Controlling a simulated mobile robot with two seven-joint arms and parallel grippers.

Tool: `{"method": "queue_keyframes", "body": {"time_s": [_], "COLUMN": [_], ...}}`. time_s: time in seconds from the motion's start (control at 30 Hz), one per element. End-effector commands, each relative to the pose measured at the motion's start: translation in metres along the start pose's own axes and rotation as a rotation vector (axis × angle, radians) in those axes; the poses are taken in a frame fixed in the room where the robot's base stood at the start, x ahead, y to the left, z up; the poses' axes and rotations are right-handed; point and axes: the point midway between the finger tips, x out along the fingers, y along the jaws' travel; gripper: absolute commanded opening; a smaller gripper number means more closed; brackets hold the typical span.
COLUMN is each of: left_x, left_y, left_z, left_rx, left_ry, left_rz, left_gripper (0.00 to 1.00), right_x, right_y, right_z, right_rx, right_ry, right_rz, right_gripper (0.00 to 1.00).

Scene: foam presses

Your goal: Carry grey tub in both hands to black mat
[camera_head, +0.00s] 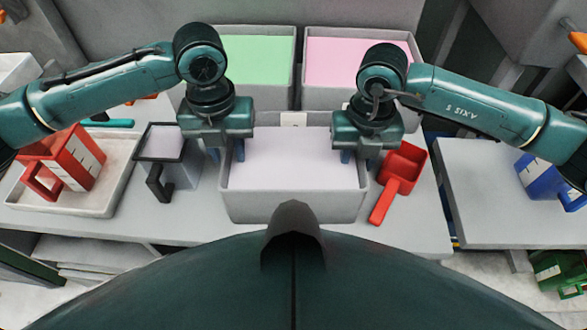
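The grey tub (292,208) stands on the light worktop in the middle and is filled with a pale whitish material. My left gripper (227,153) points down over the tub's left wall, one finger inside and one outside, the fingers apart. My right gripper (358,157) points down over the right wall. Its inner finger shows inside the tub, apart from the wall; its outer finger is partly hidden. The tub looks level. I see no black mat in this view.
Green-filled (256,62) and pink-filled (355,62) tubs stand behind. Left are a black-handled grey jug (185,172) and a red jug (84,160) in a tray (97,203). A red scoop (400,172) lies close right. A blue jug (545,178) sits on the right table.

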Motion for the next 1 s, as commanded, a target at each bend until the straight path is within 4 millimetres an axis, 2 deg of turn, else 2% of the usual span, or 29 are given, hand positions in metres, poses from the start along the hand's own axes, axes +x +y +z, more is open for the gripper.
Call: {"method": "queue_keyframes", "body": {"time_s": [0.17, 0.47, 0.87, 1.0], "left_x": [0.0123, 0.0138, 0.0135, 0.0134], "left_y": [0.0002, 0.0002, 0.0001, 0.0001], "left_z": [-0.0003, -0.0001, -0.0001, -0.0001], "left_rx": [0.001, 0.0, 0.0, 0.0], "left_ry": [0.0, 0.0, 0.0, 0.0], "left_rz": [0.0, 0.0, 0.0, 0.0], "left_gripper": [0.31, 0.31, 0.0, 0.0], "right_x": [0.0123, 0.0138, 0.0134, 0.0133], "right_y": [0.0001, 0.0003, 0.0003, 0.0002], "right_z": [-0.0006, -0.0004, -0.0003, -0.0003], "right_rx": [-0.001, -0.002, -0.002, -0.002], "right_ry": [0.002, 0.0, 0.0, 0.0], "right_rz": [0.0, 0.0, 0.0, 0.0], "right_gripper": [0.31, 0.31, 0.0, 0.0]}}
